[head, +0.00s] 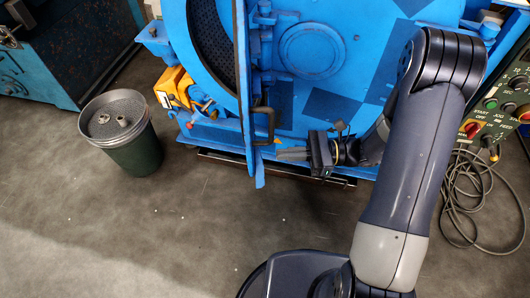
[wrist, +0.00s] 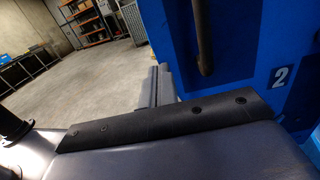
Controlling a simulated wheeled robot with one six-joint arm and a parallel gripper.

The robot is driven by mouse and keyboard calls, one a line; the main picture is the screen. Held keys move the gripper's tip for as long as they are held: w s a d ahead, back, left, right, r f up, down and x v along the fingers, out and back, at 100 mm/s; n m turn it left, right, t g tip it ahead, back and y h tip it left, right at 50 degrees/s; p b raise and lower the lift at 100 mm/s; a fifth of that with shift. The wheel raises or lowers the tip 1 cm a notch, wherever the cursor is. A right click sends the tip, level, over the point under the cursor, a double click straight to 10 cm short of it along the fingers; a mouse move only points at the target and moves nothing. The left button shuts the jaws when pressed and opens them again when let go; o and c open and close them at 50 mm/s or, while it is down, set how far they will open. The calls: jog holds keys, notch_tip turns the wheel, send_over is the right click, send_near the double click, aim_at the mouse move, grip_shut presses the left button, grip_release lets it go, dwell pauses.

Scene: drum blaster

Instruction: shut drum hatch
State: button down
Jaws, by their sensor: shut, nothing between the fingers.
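The drum hatch (head: 243,75) is a blue door standing open, seen almost edge-on in the head view. The round opening with the perforated drum (head: 212,40) is uncovered to its left. A dark bar handle (head: 264,124) is on the hatch's right side; the wrist view shows a bar (wrist: 203,38) in front of a blue surface marked 2. My gripper (head: 281,154) is shut and empty, its fingers pointing left, just right of the hatch and below the handle. Its fingers also show in the wrist view (wrist: 158,85). I cannot tell whether they touch the hatch.
The blue machine body (head: 345,60) fills the back. A dark green bin (head: 136,155) stands on the floor at left. A control panel (head: 500,100) and loose cable (head: 465,190) are at right. An orange box (head: 172,88) sits left of the opening. The front-left floor is clear.

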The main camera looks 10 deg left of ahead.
jog(key=shift+s+a, duration=0.2)
jog(key=shift+a, duration=0.75)
jog(key=shift+s+a, duration=0.15)
jog(key=shift+a, duration=0.8)
jog(key=shift+s+a, duration=0.2)
jog(key=shift+a, duration=0.75)
